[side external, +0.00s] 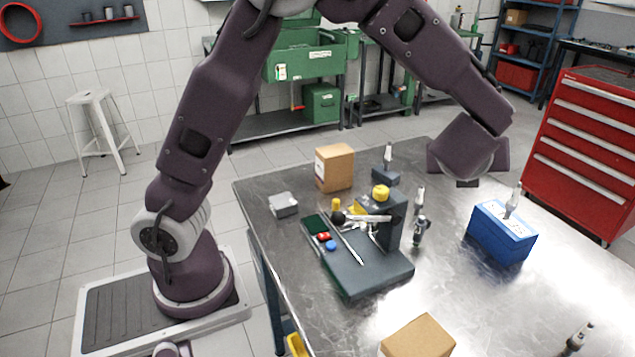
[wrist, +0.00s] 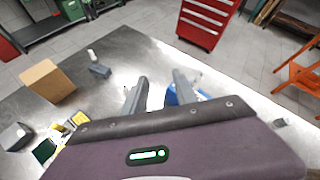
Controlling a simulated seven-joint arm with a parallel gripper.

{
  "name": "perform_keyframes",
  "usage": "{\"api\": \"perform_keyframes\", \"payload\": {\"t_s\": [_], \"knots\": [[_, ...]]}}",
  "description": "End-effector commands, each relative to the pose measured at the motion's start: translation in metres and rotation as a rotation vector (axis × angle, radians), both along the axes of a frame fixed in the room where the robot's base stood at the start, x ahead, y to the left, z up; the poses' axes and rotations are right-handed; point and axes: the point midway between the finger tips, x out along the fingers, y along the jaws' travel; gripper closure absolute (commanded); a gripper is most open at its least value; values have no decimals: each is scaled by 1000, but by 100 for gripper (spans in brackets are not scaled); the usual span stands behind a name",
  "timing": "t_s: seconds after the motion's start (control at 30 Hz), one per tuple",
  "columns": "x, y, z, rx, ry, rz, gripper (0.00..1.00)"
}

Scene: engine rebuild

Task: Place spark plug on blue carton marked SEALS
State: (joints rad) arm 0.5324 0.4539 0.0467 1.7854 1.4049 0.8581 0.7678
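The blue carton (side external: 489,235) stands on the right part of the metal table in the side view. A spark plug (side external: 513,202) with a white upper end stands upright on its top. My gripper (side external: 467,183) is above the table, up and to the left of the carton, apart from it. In the wrist view my gripper's (wrist: 160,77) two fingers are spread with nothing held between them. There the carton (wrist: 171,97) is mostly hidden behind the right finger. More spark plugs stand on the table, one (side external: 420,197) near the dark fixture and one (side external: 577,338) at the front right.
A dark fixture (side external: 375,277) with small parts and a tool stands mid-table. A brown box (side external: 335,168), a grey box (side external: 284,205) and a dark block (side external: 386,176) with a plug are behind it. Another brown box (side external: 418,338) is in front. A red tool cabinet (side external: 580,150) stands beyond the table.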

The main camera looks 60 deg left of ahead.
Motion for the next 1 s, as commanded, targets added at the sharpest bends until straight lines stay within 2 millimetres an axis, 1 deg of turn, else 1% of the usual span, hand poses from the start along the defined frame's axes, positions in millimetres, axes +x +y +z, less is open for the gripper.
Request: {"api": "perform_keyframes", "payload": {"t_s": [0.03, 0.07, 0.1, 0.17, 0.2, 0.27, 0.3, 0.4, 0.5, 0.57, 0.67, 1.0], "knots": [[-35, 33, 19, -171, -37, 170, 66], [-60, 49, 25, -288, -59, 286, 66], [-95, 66, 31, -446, -93, 440, 66], [-150, 81, 37, -691, -151, 678, 66], [-187, 83, 39, -857, -193, 837, 66], [-236, 78, 38, -1094, -253, 1060, 66], [-263, 69, 36, -1238, -289, 1194, 66], [-308, 44, 32, -1528, -351, 1450, 66], [-328, 26, 30, -1697, -377, 1593, 66], [-333, 21, 29, -1745, -381, 1633, 66], [-335, 18, 29, -1763, -381, 1652, 66], [-334, 18, 29, -1759, -379, 1646, 66]]}}
